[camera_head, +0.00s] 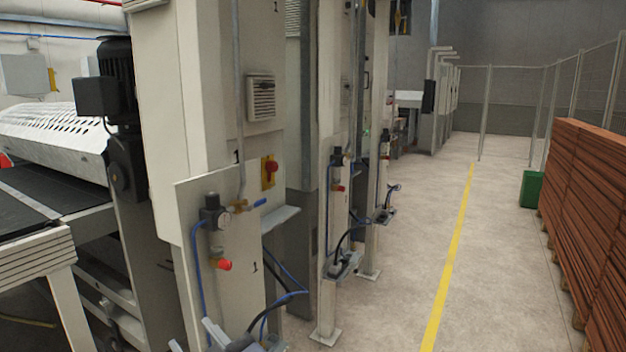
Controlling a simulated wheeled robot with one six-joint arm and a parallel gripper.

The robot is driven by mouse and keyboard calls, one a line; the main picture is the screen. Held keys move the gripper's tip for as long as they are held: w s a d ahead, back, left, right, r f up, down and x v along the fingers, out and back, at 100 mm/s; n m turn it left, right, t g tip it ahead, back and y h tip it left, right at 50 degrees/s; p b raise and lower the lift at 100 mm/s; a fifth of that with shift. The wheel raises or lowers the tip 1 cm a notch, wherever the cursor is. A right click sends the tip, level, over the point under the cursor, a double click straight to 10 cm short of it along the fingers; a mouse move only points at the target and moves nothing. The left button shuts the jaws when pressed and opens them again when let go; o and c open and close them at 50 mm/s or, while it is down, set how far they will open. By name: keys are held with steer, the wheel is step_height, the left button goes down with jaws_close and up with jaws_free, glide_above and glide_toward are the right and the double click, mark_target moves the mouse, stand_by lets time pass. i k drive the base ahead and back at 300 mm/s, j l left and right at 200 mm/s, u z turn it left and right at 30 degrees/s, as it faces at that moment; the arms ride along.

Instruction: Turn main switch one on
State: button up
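The main switch of machine column one is a red rotary knob (269,170) on a yellow plate. It is mounted on the beige column (215,100), just right of a black "1" label. The knob is small here, and I cannot tell its exact position. No part of the picture shows clearly as my gripper. A grey and white piece (235,344) is cut off at the bottom edge, with hoses near it, and I cannot tell what it belongs to.
Below the switch are a pressure regulator (214,212) with a blue-handled valve, a red knob (224,265) and a small shelf (281,218). More columns stand behind. A clear aisle with a yellow line (450,257) runs right, beside stacked brown boards (590,220) and a green bin (531,189).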

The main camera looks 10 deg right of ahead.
mark_target(271, 166)
steer(key=i+l+z, duration=0.2)
steer(key=i+z, duration=0.15)
steer(key=i, duration=0.2)
steer(key=i+l+z, duration=0.1)
steer(key=i+z, duration=0.25)
steer(key=i, duration=0.2)
steer(key=i+j+z, duration=0.1)
steer(key=i+z, duration=0.25)
steer(key=i, duration=0.2)
steer(key=i+u, duration=0.85)
steer(key=i+l+u, duration=0.25)
steer(key=i+u, duration=0.15)
steer(key=i+l+u, duration=0.4)
